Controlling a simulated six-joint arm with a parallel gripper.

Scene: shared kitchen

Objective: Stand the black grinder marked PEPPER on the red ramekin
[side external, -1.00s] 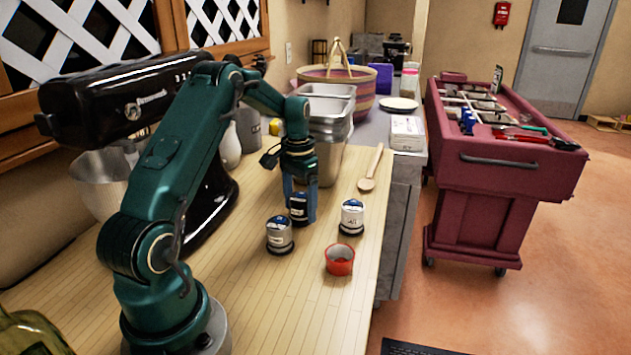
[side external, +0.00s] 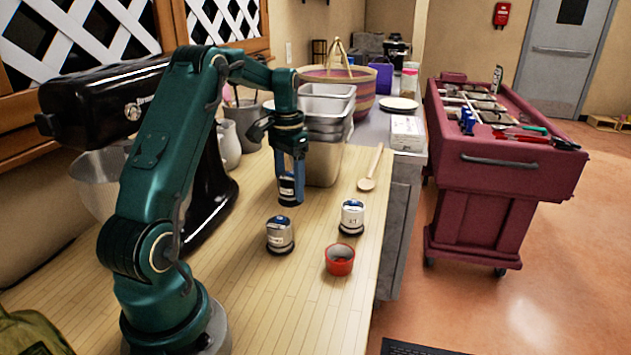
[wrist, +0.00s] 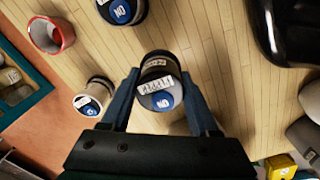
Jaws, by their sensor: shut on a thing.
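My gripper (side external: 290,190) is shut on a black grinder (side external: 287,188) with a blue and silver top, held upright or nearly so just above the wooden counter. In the wrist view the grinder (wrist: 160,82) sits between the two blue fingers, its white label only partly readable. The red ramekin (side external: 339,260) stands on the counter toward the front right, apart from the gripper, and looks empty. It also shows at the upper left of the wrist view (wrist: 51,35).
A wooden spoon (side external: 371,168) lies near the counter's right edge. Metal pans (side external: 325,150) stand behind the gripper, with a woven basket (side external: 365,85) beyond. A black stand mixer (side external: 110,100) is at the left.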

